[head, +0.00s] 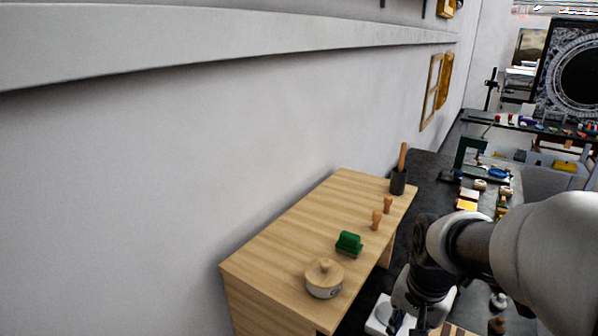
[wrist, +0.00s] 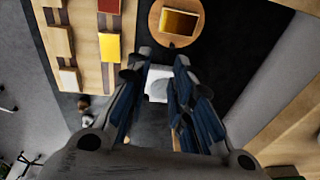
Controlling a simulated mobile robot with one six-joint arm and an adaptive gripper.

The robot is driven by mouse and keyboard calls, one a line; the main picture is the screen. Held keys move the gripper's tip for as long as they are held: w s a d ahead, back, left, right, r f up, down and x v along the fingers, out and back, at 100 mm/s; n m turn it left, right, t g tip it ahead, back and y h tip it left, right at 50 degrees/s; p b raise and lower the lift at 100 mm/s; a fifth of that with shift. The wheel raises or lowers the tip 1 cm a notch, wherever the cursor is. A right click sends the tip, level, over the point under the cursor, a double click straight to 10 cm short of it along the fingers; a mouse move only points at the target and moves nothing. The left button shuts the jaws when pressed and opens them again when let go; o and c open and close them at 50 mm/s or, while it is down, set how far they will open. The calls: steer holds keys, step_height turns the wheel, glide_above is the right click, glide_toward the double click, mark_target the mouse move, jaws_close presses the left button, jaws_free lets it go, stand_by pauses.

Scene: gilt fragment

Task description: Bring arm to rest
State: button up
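My arm reaches in from the right side of the head view and bends down beside the wooden cabinet. My gripper (wrist: 162,60) points away from the wrist camera, with its two dark blue-grey fingers apart. I see nothing held between them. A white square piece with a round face (wrist: 159,85) shows through the gap, beyond the fingers. In the head view my gripper (head: 408,322) is low at the bottom edge and partly cut off.
A wooden cabinet (head: 300,225) against the wall bears a lidded pot (head: 324,280), a green object (head: 348,243) and small wooden pieces. A round wooden top (wrist: 160,28) bears a gilt frame (wrist: 179,22). A board with coloured blocks (wrist: 85,60) lies left.

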steer(key=s+a+r+n+t+b, duration=0.1)
steer(key=s+a+r+n, duration=0.1)
steer(key=s, duration=0.5)
steer(key=s+a+r+n+t, duration=0.2)
steer(key=s+a+r+n, duration=0.1)
steer(key=s, duration=0.5)
steer(key=a+n, duration=0.1)
steer(key=n, duration=0.1)
steer(key=shift+r+n+b, duration=0.3)
steer(key=shift+b, duration=0.1)
steer(key=shift+a, duration=0.15)
